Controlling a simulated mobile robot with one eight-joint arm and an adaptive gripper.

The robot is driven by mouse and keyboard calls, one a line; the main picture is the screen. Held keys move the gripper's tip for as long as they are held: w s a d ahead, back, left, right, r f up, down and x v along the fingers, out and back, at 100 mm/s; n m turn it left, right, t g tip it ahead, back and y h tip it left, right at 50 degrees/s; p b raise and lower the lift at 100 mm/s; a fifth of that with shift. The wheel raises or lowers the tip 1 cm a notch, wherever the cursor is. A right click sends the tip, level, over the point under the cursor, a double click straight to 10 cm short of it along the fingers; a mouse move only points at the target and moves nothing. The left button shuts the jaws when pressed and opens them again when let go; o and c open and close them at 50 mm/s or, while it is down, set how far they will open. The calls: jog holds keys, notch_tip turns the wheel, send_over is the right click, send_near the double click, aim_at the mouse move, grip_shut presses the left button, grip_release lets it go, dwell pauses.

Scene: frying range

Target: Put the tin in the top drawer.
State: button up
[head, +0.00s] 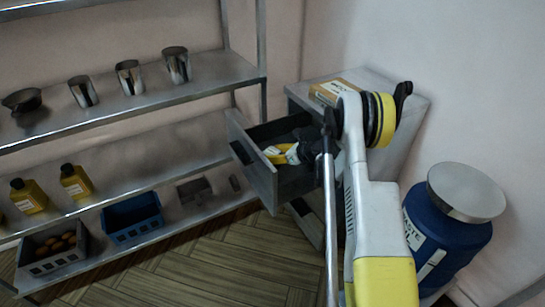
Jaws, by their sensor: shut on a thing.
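The top drawer (262,182) of the grey metal cabinet is pulled open, and its dark inside shows. My gripper (296,150) is over the drawer opening, low near the rim, and mostly hidden by my own arm. A small yellow and white thing (279,153) shows at the fingers, just inside the drawer's front panel; it looks like the tin, and my gripper is shut on it. I cannot tell whether it touches the drawer bottom.
A brown and yellow box (335,90) lies on the cabinet top (375,78). A blue waste drum (445,235) with a grey lid stands at right. Metal shelving (120,190) at left holds steel cups, yellow bottles and crates. Wooden floor (190,265) is clear in front.

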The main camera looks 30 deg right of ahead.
jog(key=shift+r, duration=0.1)
jog(key=o, duration=1.4)
